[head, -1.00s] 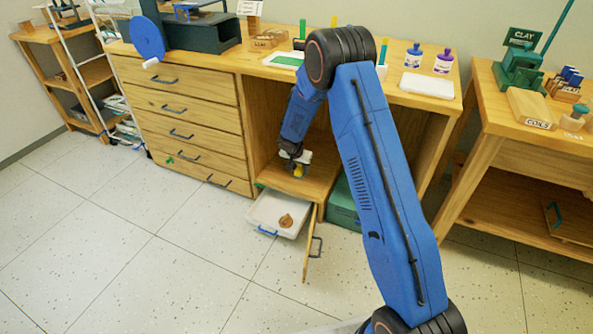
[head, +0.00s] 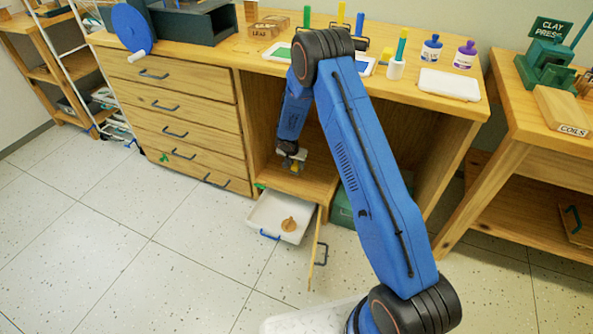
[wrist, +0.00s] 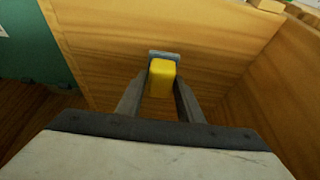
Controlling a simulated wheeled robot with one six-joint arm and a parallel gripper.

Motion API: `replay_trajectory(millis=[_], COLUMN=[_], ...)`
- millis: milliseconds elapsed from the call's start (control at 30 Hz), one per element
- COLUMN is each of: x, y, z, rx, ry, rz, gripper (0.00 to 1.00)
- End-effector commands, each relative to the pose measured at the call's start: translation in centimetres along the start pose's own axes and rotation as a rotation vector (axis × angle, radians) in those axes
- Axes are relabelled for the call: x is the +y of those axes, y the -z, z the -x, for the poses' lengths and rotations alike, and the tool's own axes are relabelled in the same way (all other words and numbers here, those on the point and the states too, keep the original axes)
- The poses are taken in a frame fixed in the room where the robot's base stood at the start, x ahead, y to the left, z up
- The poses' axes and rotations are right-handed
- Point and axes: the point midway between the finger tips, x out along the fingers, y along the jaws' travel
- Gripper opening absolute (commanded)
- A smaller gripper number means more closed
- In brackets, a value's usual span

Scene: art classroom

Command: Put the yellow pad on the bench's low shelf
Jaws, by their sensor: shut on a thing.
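The yellow pad (wrist: 162,79) is a small yellow block between my gripper's two fingers in the wrist view. My gripper (head: 292,163) is shut on it. In the head view, my gripper points down inside the open bay of the wooden bench, over its low shelf (head: 314,182). The pad is mostly hidden there by the gripper. In the wrist view, bare wood (wrist: 110,55) lies beyond the pad. I cannot tell whether the pad touches the shelf.
A white tray (head: 262,218) with a brown item sits below the shelf's front, beside an open wooden door (head: 317,250). Drawers (head: 170,110) bound the bay on the left. Bottles (head: 431,48) and a white slab (head: 449,85) stand on top.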

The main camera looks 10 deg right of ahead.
Motion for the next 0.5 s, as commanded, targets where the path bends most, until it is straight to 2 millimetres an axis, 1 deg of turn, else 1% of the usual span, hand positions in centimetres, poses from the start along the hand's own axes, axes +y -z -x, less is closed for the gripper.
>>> replay_trajectory(millis=[133, 333, 400, 500], x=[0.0, 0.0, -0.1, -0.1], y=[-0.4, -1.4, -1.5, -1.6], z=[-1.0, -3.3, -3.8, -4.0], rx=[0.0, 0.0, 0.0, 0.001], ry=[0.001, 0.0, 0.001, 0.002], rz=[0.0, 0.002, 0.0, 0.001], gripper=[0.08, 0.08, 0.08, 0.08])
